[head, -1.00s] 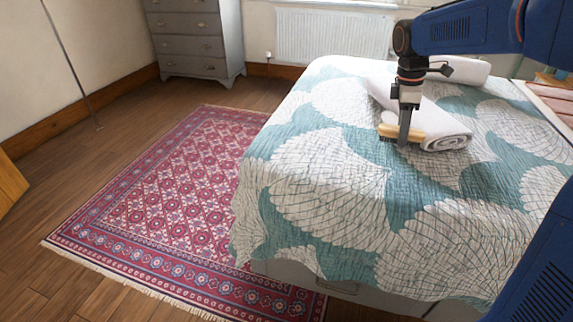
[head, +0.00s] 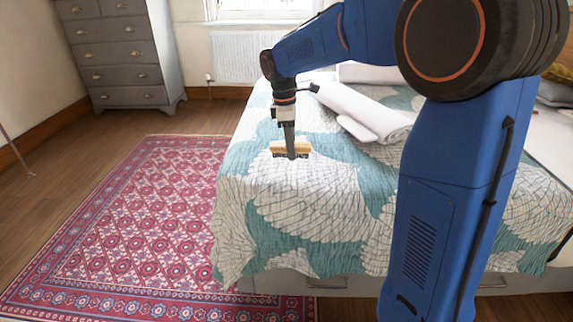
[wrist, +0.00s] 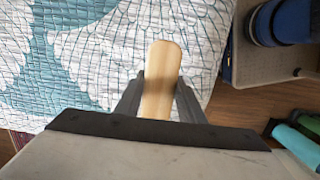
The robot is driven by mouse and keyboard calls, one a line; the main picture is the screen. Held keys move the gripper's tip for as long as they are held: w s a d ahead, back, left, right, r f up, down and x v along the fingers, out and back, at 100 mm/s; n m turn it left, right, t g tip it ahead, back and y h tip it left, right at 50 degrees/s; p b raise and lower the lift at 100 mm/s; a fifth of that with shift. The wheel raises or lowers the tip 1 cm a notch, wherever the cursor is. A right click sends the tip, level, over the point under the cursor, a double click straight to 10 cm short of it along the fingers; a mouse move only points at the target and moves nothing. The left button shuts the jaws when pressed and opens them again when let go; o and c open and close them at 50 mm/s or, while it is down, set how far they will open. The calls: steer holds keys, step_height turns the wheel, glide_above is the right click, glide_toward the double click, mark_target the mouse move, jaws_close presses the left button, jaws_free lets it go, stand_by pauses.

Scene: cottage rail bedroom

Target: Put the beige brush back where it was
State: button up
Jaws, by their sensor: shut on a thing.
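The beige brush (head: 278,149) has a pale wooden back and dark bristles pointing down. My gripper (head: 291,155) is shut on it, over the near left part of the bed (head: 310,205). In the wrist view my gripper (wrist: 160,100) has one finger on each side of the brush's wooden back (wrist: 162,62). In the head view I cannot tell whether the bristles touch the quilt or hang just above it.
Rolled white towels (head: 362,112) lie on the bed to the right of the brush. A red patterned rug (head: 130,220) covers the floor left of the bed. A grey chest of drawers (head: 118,60) stands at the back left.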

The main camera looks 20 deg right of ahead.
mark_target(291, 170)
steer(key=shift+d+f, duration=0.1)
steer(key=shift+f, duration=2.75)
steer(key=shift+f, duration=0.1)
steer(key=o, duration=1.1)
steer(key=r, duration=0.3)
steer(key=a+r, duration=0.1)
steer(key=r, duration=0.7)
steer(key=shift+w+a, duration=0.15)
steer(key=shift+w, duration=0.05)
steer(key=shift+r, duration=0.6)
